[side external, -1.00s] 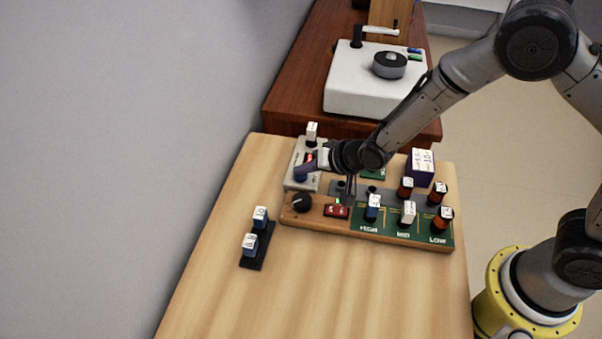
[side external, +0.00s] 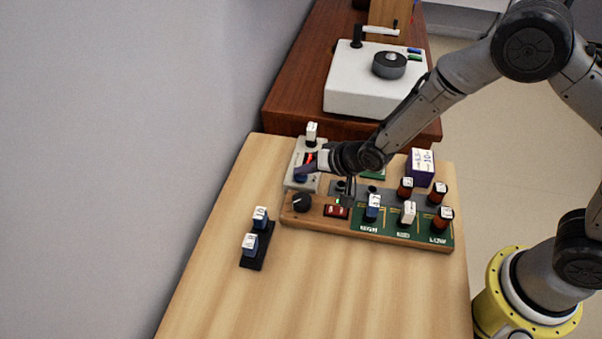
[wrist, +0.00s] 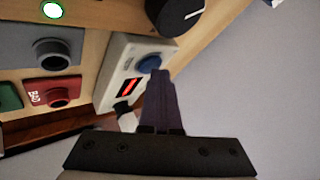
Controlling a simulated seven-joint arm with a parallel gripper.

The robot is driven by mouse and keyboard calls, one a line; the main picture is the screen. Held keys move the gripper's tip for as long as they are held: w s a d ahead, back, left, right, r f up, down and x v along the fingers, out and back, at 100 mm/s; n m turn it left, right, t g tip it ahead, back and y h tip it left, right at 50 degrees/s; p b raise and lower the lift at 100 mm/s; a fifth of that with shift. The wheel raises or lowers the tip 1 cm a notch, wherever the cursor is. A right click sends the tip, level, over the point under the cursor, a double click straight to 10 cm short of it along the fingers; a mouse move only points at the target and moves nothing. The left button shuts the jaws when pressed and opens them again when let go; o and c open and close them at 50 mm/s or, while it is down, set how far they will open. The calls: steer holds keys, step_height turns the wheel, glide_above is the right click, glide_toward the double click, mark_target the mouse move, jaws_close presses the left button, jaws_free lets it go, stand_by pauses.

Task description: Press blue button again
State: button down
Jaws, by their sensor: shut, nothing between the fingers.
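The blue button (wrist: 148,63) is round and sits on a pale grey box (wrist: 118,62) with a red lit display (wrist: 127,88). In the side view the box (side external: 293,184) stands at the back left of the wooden table, and the blue button (side external: 300,178) shows just under the fingertips. My gripper (wrist: 160,76) is shut and empty, its dark purple fingers together. In the wrist view the fingertips overlap the lower right edge of the button; I cannot tell whether they touch it. The gripper also shows in the side view (side external: 302,170).

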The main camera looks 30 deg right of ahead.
mark_target(305, 178)
steer(key=shift+r, duration=0.8)
steer(key=shift+r, duration=2.5)
